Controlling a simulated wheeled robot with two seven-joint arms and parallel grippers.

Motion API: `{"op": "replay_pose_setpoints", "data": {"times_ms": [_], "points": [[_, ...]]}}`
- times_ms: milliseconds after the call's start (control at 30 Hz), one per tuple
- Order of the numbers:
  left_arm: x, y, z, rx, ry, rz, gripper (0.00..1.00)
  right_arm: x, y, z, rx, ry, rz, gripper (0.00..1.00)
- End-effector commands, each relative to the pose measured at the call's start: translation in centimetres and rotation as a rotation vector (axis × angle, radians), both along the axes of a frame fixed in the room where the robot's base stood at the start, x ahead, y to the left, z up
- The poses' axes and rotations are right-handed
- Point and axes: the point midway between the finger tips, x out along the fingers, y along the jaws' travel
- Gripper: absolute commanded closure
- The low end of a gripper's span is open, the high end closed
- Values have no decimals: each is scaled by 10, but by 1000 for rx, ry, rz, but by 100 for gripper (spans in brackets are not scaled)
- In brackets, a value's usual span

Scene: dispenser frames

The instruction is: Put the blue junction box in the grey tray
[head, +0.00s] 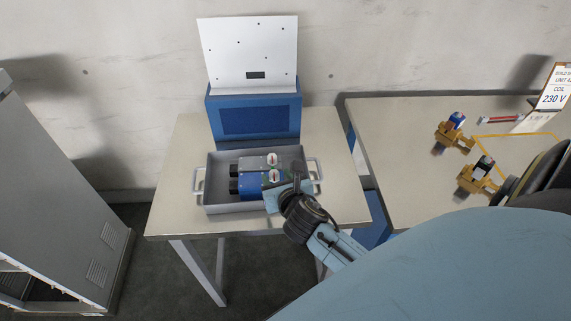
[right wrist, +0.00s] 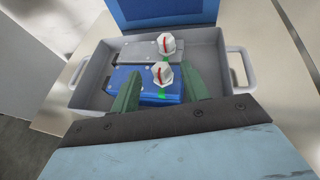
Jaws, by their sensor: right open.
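The blue junction box (head: 250,184) lies inside the grey tray (head: 232,208) on the small table, beside a grey box of similar shape. It also shows in the right wrist view (right wrist: 133,80), with a white knob with a red mark on top. My right gripper (head: 284,182) is over the right part of the tray. In the right wrist view its two green fingers (right wrist: 158,83) are apart, on either side of the blue box's knob end, with nothing clamped between them. The fingers hide parts of the box. My left gripper is not in view.
The grey box (head: 255,163) lies in the tray behind the blue one. A blue dispenser (head: 252,120) with a white panel stands behind the tray. A second table at the right holds brass valves (head: 455,136) with coils. A grey cabinet (head: 60,190) stands at the left.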

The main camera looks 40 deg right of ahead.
Motion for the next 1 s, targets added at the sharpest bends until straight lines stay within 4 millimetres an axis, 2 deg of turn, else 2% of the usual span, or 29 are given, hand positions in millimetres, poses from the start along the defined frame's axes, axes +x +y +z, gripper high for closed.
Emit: {"op": "replay_pose_setpoints", "data": {"times_ms": [33,200,400,567,1000], "points": [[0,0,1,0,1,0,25,-12,3,4,-1,2,2,54],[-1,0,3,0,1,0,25,-43,13,18,-1,2,2,54],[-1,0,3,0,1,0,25,-66,20,28,-1,1,0,54],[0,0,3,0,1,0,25,-72,22,31,0,0,0,54],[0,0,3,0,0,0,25,-72,21,31,0,0,-1,54]]}}
